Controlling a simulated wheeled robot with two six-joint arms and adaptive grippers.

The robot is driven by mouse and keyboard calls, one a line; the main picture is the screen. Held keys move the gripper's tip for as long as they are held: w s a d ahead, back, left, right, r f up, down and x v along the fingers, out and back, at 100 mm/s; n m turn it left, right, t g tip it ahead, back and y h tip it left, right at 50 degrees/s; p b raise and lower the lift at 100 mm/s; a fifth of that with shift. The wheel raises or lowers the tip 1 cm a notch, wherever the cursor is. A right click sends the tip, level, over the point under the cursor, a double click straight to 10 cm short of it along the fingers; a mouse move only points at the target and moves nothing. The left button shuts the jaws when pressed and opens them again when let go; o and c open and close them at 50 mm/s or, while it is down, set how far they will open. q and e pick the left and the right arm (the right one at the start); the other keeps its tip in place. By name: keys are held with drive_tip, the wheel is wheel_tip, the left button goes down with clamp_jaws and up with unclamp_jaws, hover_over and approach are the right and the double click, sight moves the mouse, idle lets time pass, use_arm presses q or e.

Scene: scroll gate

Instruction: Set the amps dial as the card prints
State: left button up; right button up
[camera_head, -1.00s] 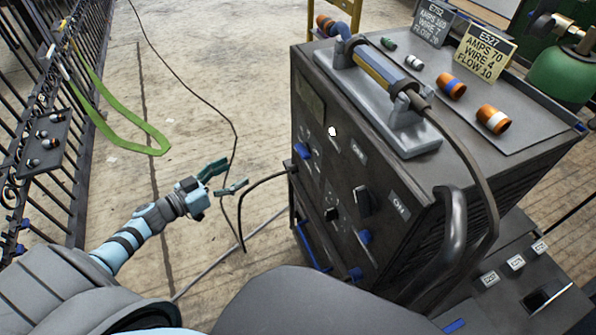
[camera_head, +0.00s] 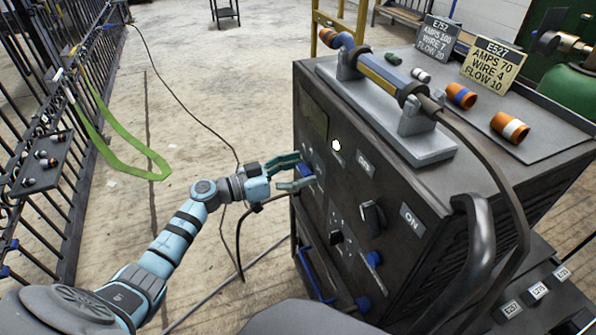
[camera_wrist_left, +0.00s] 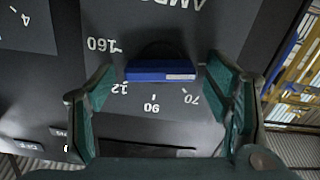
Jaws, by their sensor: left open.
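The amps dial is a blue knob (camera_wrist_left: 160,71) on the dark front panel, with printed marks such as 160, 90 and 70 around it. In the head view this knob (camera_head: 306,171) is partly hidden by my fingers. My left gripper (camera_head: 302,170) is open at the panel; in the wrist view its green fingers (camera_wrist_left: 162,90) stand on either side of the knob, with gaps. A yellow card (camera_head: 493,63) reads E527, AMPS 70, WIRE 4, FLOW 10. A grey card (camera_head: 436,42) reads E757, with its amps figure hard to read. My right gripper is out of view.
The dark machine (camera_head: 380,200) carries a torch (camera_head: 380,72) on a grey cradle and several orange cups. Other knobs, including a black one (camera_head: 373,217), sit lower on the panel. A black railing (camera_head: 60,150) with a green strap stands left; floor between is open.

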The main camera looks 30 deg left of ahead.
use_arm(q)
drive_tip(key=c, duration=1.1)
drive_tip(key=shift+c, duration=0.2)
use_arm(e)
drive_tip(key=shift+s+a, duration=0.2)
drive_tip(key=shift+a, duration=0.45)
